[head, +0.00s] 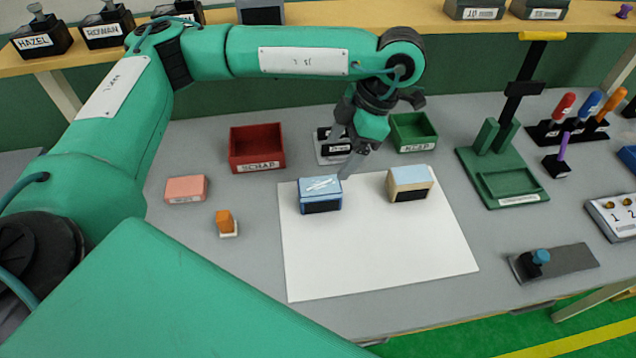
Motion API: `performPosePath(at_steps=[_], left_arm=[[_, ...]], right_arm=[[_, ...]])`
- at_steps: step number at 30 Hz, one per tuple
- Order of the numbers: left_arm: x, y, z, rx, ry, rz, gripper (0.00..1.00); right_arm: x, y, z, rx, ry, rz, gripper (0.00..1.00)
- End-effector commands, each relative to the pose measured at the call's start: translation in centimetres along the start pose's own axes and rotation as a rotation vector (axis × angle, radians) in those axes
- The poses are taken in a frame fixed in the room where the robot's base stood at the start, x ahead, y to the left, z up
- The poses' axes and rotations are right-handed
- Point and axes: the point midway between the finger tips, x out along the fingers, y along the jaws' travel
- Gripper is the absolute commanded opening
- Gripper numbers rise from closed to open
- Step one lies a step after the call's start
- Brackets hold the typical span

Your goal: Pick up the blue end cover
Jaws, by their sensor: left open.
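The blue end cover (320,187) is a small light-blue block with a dark front face and shiny streaks on top. It sits at the back left of the white mat (380,250). A cream and blue block (409,179) with a dark front stands to its right on the same mat. My left gripper (348,160) is open and points down just behind the blue cover's back right corner. It seems to hold nothing; whether a finger touches the cover I cannot tell. My right gripper is not in view.
A red SCRAP bin (257,149) and a green bin (414,132) stand behind the mat. A pink block (186,189) and a small orange piece (225,222) lie left. A green press (500,170) stands right. The mat's front is clear.

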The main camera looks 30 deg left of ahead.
Motion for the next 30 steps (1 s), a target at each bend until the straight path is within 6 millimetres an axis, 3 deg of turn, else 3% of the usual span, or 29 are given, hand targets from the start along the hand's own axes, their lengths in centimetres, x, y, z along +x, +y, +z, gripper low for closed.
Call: performPosePath(at_steps=[7,15,21,30], left_arm=[[3.9,-0.1,0.0,0.001,0.001,-0.007,0.76],[6.8,0.0,0.1,0.0,0.0,-0.006,0.76],[7.5,0.0,0.2,0.0,-0.001,-0.006,0.76],[10.5,0.6,0.8,0.0,0.0,-0.008,0.76]], right_arm=[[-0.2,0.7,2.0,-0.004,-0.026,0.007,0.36],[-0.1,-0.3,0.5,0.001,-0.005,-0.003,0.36],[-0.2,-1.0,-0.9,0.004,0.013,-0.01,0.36],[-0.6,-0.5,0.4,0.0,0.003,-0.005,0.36]])
